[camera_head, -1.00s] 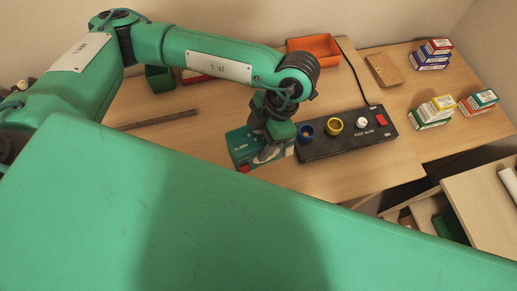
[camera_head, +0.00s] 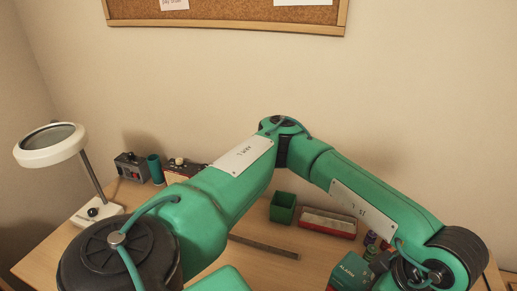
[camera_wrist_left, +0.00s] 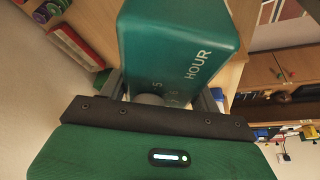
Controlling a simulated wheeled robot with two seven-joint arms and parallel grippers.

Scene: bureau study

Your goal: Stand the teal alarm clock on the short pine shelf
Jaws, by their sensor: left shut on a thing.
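The teal alarm clock (camera_head: 352,271) shows at the lower right of the head view, partly cut off by the bottom edge and partly covered by my arm. In the left wrist view the clock (camera_wrist_left: 185,45) fills the top middle, with "HOUR" lettering on its near face. My left gripper (camera_wrist_left: 160,98) is shut on it, one finger on each side. In the head view the fingers are hidden behind my wrist. I cannot pick out the short pine shelf for certain in either view. My right gripper is not in view.
On the desk in the head view are a magnifier lamp (camera_head: 52,147), a green box (camera_head: 283,207), a red-and-white box (camera_head: 328,222) and a dark ruler-like strip (camera_head: 264,246). A cork board (camera_head: 235,12) hangs above. Wooden shelving (camera_wrist_left: 282,70) shows at right in the wrist view.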

